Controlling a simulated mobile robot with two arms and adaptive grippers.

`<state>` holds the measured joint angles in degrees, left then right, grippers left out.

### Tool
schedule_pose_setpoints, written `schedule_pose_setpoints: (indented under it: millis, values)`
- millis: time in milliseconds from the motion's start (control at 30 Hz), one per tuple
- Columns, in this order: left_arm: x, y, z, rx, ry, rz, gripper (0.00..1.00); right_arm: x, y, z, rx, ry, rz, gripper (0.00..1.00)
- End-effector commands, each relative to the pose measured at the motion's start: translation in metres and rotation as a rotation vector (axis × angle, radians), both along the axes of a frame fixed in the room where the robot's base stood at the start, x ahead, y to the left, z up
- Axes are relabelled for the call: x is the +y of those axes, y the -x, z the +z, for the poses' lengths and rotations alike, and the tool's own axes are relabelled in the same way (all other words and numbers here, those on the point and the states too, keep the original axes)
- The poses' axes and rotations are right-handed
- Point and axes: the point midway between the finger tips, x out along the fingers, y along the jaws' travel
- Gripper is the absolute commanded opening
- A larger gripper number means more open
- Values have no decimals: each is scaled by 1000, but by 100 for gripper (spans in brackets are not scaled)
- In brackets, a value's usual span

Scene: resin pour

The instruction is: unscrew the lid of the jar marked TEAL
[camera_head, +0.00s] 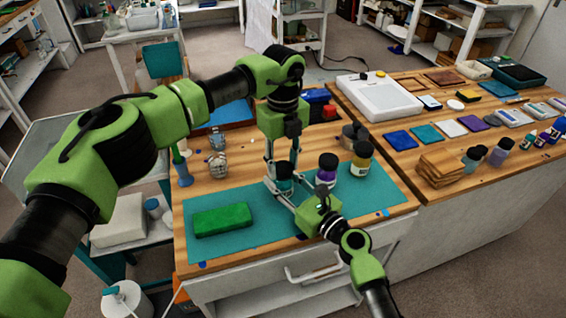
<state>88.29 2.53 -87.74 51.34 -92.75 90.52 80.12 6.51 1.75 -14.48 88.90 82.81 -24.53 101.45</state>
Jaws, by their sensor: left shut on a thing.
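The jar with teal contents (285,185) stands upright on the teal mat (262,232); its label is too small to read. My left gripper (283,168) points straight down over this jar, its fingers on both sides of the dark lid and shut on it. My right gripper (282,193) reaches in from the lower right, one finger low along the near side of the same jar. Its other finger is hidden, so I cannot tell whether it grips the jar. A purple jar (326,172) and a yellow jar (360,161), both with dark lids, stand just to the right.
A green block (221,220) lies on the mat's left part. Clear glass or plastic vessels (217,160) stand behind it at the left. A dark grey item (355,132) is behind the jars. The right table holds a white device (380,97), coloured tiles (400,140) and wooden pieces (441,166).

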Motion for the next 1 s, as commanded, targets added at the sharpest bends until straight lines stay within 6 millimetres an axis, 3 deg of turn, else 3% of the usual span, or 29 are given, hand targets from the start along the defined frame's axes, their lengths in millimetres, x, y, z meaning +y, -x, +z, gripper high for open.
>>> schedule_pose_setpoints:
  millis: [633, 1000]
  values:
    - [0, 0, 21, -1, 0, -1, 9, 0, 0, -1, 1, 0, 1, 0]
    - [0, 0, 22, 0, 0, -1, 9, 0, 0, -1, 1, 0, 1, 0]
